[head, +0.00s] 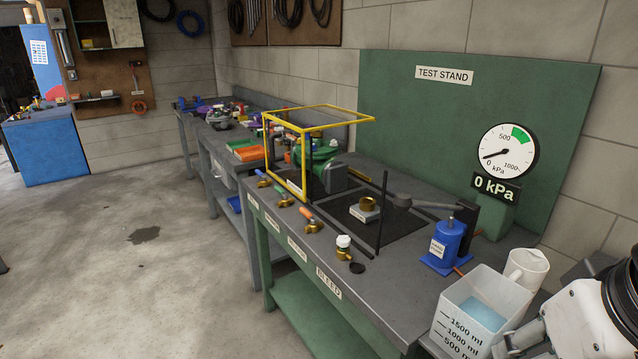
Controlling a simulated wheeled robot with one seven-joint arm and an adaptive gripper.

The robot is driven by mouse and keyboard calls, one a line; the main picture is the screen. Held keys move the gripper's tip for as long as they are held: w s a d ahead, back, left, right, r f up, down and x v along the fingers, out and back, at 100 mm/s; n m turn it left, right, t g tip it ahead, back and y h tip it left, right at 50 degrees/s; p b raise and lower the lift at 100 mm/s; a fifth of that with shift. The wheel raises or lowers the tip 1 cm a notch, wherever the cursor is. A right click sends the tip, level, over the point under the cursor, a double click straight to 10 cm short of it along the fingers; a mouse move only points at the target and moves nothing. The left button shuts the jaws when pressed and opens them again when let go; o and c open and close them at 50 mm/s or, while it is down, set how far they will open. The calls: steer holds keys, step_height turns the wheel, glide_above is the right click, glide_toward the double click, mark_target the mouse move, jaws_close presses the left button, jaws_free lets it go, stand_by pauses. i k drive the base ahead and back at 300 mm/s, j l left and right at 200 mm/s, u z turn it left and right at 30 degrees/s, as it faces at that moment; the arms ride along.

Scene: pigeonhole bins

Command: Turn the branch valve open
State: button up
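Several small brass valves stand along the front edge of the test bench. One valve (262,179) is at the far end, another (284,198) is nearer, and a third (312,223) with an orange handle is nearer still. Front-edge labels other than BLEED are too small to read, so I cannot tell which valve is the branch valve. The bleed valve (344,250) has a white cap. My gripper (522,346) is at the bottom right, partly cut off, beside the clear water container and well away from the valves. Its finger opening cannot be made out.
A yellow frame (320,113) stands around a green pump (318,160). A blue hand pump (446,246) and clear water container (470,312) occupy the near end. The gauge (508,150) and display (495,188) read 0 kPa.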

mark_target(277, 189)
steer(key=k+l+z, duration=0.2)
steer(key=k, duration=0.45)
steer(key=j+z, duration=0.1)
steer(key=z, duration=0.3)
steer(key=i+j+z, duration=0.1)
steer(key=z, duration=0.25)
steer(key=j+z, duration=0.15)
steer(key=z, duration=0.25)
steer(key=j+z, duration=0.15)
steer(key=z, duration=0.2)
steer(key=j, duration=1.35)
steer(key=i+j, duration=0.15)
steer(key=j, duration=1.25)
